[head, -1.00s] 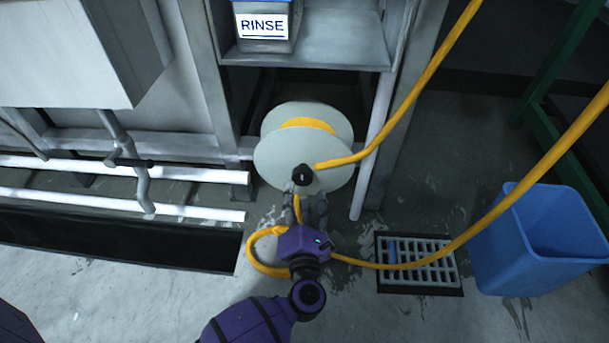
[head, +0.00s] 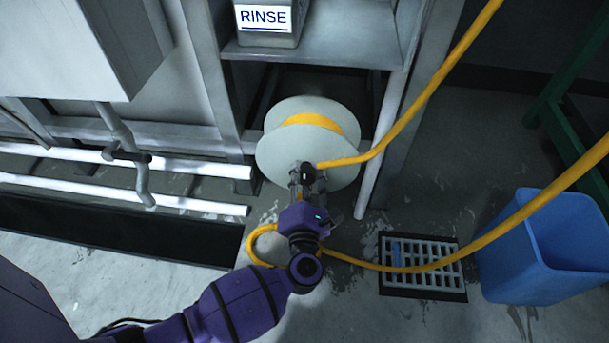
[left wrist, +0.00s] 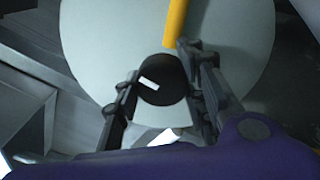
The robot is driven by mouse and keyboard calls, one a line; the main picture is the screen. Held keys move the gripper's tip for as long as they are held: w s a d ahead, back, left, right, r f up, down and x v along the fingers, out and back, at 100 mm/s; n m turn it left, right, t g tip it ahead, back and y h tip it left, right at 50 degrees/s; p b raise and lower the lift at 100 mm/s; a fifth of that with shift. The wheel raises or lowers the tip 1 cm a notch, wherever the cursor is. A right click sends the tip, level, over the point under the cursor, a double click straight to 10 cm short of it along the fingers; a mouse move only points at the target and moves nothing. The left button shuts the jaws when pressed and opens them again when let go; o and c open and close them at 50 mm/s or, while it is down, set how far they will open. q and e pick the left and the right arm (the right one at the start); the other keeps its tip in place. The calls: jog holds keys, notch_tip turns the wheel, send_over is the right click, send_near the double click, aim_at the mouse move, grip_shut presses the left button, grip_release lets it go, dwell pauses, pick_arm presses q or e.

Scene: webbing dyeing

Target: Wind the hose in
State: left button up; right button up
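A pale hose reel (head: 270,160) stands low under the shelf, with some yellow hose (head: 318,122) wound on its hub. Its black knob (head: 306,173) sticks out from the front flange. My left gripper (head: 308,180) is at the knob, one finger on each side. In the left wrist view the knob (left wrist: 160,82) sits between the fingertips, before the flange (left wrist: 100,40); whether they press on it is unclear. One run of hose (head: 420,100) rises from the reel to the upper right. My right gripper is out of view.
Loose hose (head: 255,250) loops on the floor below the reel and crosses the drain grate (head: 430,283) towards the right. A blue bin (head: 535,255) stands right. A steel frame leg (head: 375,150) rises close beside the reel. White pipes (head: 120,195) lie left.

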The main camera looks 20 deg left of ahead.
pick_arm(q)
jog(key=shift+a, duration=0.1)
jog(key=shift+c, duration=1.2)
jog(key=shift+r, duration=0.1)
jog(key=shift+a, duration=0.1)
jog(key=shift+m+p, duration=0.3)
